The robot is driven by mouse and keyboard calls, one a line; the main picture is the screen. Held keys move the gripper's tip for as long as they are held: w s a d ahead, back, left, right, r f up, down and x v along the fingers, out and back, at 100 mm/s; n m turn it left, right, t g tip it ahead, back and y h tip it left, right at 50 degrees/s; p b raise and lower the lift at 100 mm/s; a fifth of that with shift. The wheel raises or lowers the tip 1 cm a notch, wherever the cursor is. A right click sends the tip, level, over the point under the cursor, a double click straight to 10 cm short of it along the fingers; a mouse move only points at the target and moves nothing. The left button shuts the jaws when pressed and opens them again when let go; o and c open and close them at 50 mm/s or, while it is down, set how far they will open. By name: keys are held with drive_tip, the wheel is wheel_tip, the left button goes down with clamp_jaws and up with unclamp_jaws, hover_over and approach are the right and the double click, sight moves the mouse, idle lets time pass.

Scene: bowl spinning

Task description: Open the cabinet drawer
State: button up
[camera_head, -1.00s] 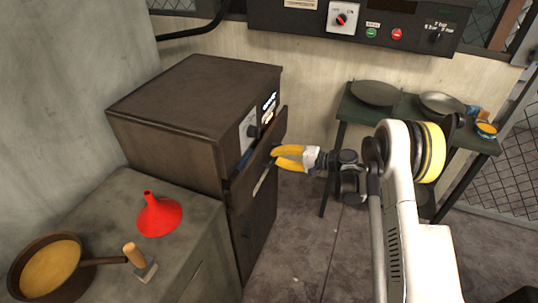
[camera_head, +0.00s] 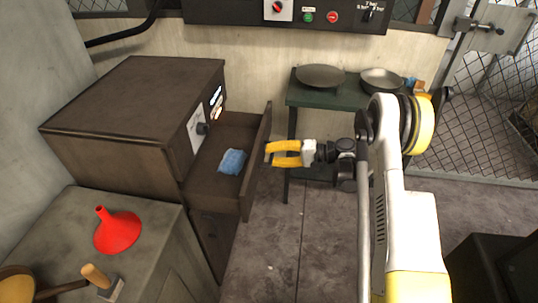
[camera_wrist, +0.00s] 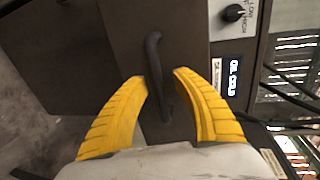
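The cabinet (camera_head: 140,110) is a dark brown metal box on the left in the head view. Its drawer (camera_head: 258,165) is pulled far out, and a blue cloth-like item (camera_head: 233,161) lies inside. My gripper (camera_head: 268,153) is at the outer face of the drawer front. In the wrist view, the dark bar handle (camera_wrist: 154,60) stands between the two yellow fingers of my gripper (camera_wrist: 160,80). The fingertips are apart, with visible gaps on both sides of the handle. The handle is hidden in the head view.
A red funnel (camera_head: 118,232), a mallet (camera_head: 100,280) and a pan (camera_head: 18,285) are on the grey counter (camera_head: 165,235) at lower left. A green table (camera_head: 320,97) with pans stands behind my arm. Open floor (camera_head: 275,250) lies below the gripper.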

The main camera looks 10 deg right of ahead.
drive_tip(key=v, duration=1.2)
drive_tip(key=shift+c, duration=0.5)
